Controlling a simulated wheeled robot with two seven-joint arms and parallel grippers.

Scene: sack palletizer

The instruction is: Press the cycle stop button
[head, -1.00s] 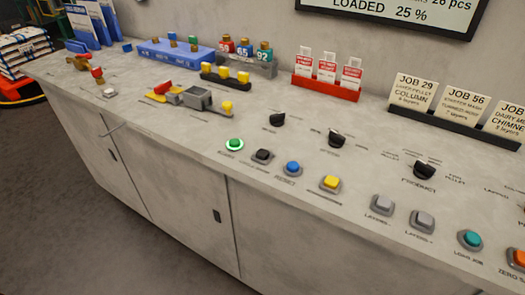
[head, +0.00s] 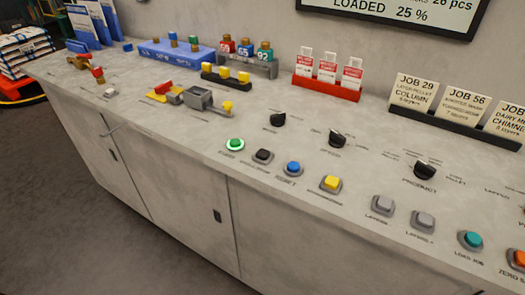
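A row of push buttons sits on the grey console top in the head view. From left to right they are a green button with a bright ring (head: 235,144), a black button (head: 262,156), a blue button (head: 293,168) and a yellow button (head: 330,184). The small labels under them are too blurred to read surely, so I cannot tell for certain which is the cycle stop button; the blue one's label looks like RESET. Neither of my grippers is in view.
Black knobs (head: 424,169) stand behind the buttons. Two grey buttons (head: 382,204), a teal button (head: 470,239) and an orange button (head: 517,258) are at right. A red tag holder (head: 326,88) and job cards (head: 413,90) stand at the back. The space around the button row is clear.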

